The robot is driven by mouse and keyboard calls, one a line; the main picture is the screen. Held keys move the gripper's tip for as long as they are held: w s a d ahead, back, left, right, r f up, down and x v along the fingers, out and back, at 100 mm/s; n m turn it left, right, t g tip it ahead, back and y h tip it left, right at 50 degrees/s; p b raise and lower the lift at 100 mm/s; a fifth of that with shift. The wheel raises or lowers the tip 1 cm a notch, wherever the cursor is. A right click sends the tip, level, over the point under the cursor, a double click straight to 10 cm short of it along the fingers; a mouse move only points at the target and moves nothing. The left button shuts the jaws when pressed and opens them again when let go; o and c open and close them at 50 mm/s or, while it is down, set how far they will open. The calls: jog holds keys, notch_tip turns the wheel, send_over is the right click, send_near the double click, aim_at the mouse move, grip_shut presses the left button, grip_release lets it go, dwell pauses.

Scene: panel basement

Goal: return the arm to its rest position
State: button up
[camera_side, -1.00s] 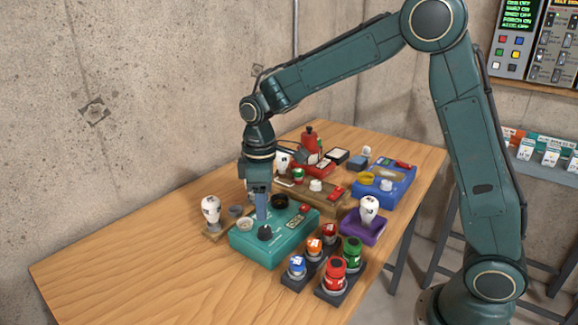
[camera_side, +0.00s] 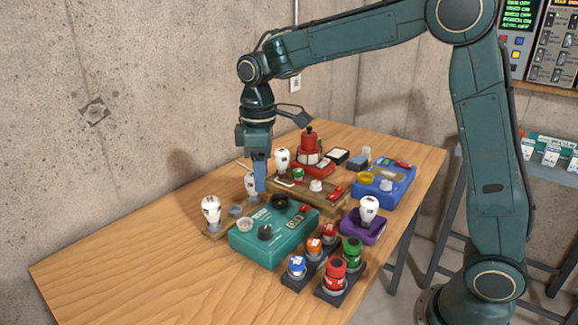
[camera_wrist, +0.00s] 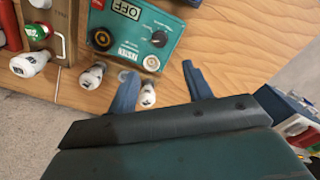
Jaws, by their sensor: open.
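My gripper (camera_side: 260,176) hangs from the wrist with its blue fingers pointing down, raised above the back edge of the teal box.
A white-topped knob (camera_side: 211,209) stands left of the teal box. Colored knobs on dark trays (camera_side: 336,275) stand in front. A purple box (camera_side: 362,231), a blue box (camera_side: 384,189) and a brown box (camera_side: 320,196) stand behind and right. The table's left end (camera_side: 110,265) is clear.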

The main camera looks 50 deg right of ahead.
jog(key=s+d+r+m+t, duration=0.3)
jog(key=s+r, duration=0.3)
jog(key=s, duration=0.6)
jog(key=s+d+f+m+t, duration=0.1)
jog(key=s+m, duration=0.3)
jog(key=s, duration=0.9)
jog(key=shift+d+f+t, duration=0.2)
jog(key=shift+f+t, duration=0.25)
jog(key=shift+t, duration=0.35)
